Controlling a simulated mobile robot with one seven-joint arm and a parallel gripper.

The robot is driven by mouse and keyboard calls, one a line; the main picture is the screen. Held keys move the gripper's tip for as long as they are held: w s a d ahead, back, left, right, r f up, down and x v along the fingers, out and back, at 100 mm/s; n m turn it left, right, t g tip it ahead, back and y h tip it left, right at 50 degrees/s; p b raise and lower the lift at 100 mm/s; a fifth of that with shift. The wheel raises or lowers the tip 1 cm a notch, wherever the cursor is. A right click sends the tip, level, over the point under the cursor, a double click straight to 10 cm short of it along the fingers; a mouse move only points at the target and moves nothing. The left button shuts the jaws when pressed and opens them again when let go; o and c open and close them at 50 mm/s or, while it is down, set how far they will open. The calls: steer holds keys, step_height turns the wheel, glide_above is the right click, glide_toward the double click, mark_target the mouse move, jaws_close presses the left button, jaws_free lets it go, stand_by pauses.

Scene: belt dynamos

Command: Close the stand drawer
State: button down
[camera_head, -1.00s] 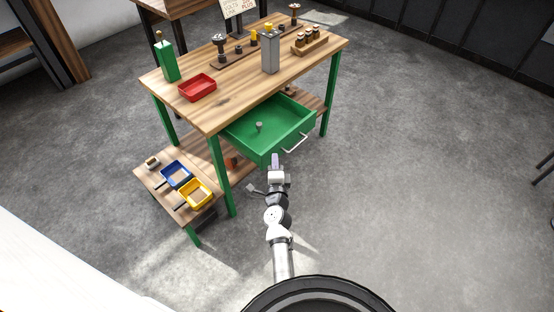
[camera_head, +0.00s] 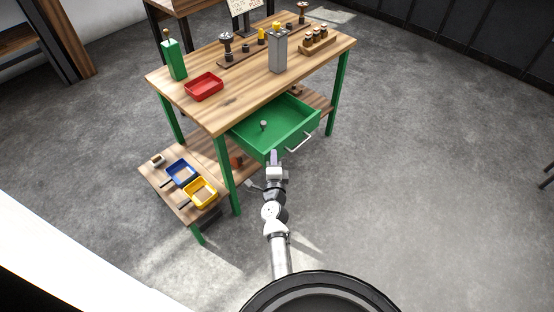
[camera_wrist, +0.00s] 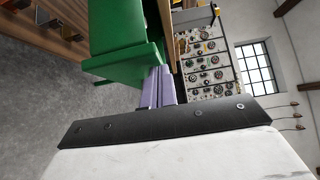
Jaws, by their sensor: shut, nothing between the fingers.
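The green stand drawer (camera_head: 283,118) is pulled out from under the wooden bench top, with a small grey object (camera_head: 264,125) lying inside. Its pale bar handle (camera_head: 299,143) is on the front face. My gripper (camera_head: 273,156) is shut and empty at the left end of the drawer front, left of the handle. In the wrist view, the purple fingers (camera_wrist: 158,86) lie against or very close to the green drawer (camera_wrist: 128,62); I cannot tell whether they touch.
The bench top (camera_head: 240,98) holds a red tray (camera_head: 204,86), a green bottle (camera_head: 174,60), a grey canister (camera_head: 278,52) and a wooden rack (camera_head: 318,41). A low side shelf carries a blue bin (camera_head: 181,173) and a yellow bin (camera_head: 200,193). The floor right of the bench is clear.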

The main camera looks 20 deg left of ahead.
steer(key=w+a, duration=0.1)
steer(key=a, duration=0.4)
steer(key=w+a, duration=0.2)
steer(key=a, duration=0.3)
steer(key=w+a, duration=0.2)
steer(key=a, duration=0.3)
steer(key=shift+w+p, duration=0.2)
steer(key=shift+p, duration=0.15)
steer(key=shift+d, duration=0.2)
